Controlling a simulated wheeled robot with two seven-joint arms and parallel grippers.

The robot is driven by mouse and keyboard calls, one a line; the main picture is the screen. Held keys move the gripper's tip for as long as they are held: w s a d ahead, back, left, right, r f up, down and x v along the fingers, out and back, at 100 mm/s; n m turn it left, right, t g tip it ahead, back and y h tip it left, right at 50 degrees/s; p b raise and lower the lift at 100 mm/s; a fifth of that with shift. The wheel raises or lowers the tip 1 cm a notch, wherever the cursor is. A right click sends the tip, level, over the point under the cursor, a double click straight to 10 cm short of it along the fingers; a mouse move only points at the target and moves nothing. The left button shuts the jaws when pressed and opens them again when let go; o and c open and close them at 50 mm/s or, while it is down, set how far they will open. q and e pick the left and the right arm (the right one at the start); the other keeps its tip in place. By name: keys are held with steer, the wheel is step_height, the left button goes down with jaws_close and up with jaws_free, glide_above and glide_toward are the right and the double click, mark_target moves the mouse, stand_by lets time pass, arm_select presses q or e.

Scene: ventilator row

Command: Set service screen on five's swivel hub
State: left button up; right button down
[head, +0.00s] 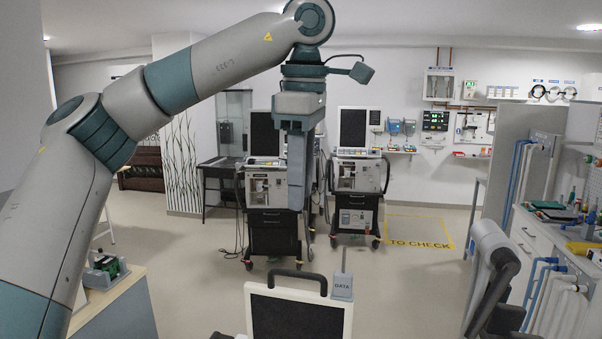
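My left gripper (297,205) hangs fingers down in the middle of the head view, in front of the left back ventilator. Its fingers show as one grey bar, so I cannot tell whether they are apart or hold anything. A dark screen in a pale frame (250,312) with a black handle on top stands at the bottom centre, cut off by the picture edge, well below my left gripper. I cannot tell whether it is the service screen. No swivel hub or number five can be made out. My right gripper is out of view.
A grey DATA tag (342,287) stands beside the near screen. Two ventilators on black carts, left (272,218) and right (357,212), stand at the back. A yellow TO CHECK floor box (420,243) is empty. A workbench (545,245) lines the right; a cabinet (125,312) stands lower left.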

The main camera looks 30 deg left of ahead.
arm_select(q)
steer(key=shift+r, duration=0.95)
steer(key=shift+s+f, duration=0.1)
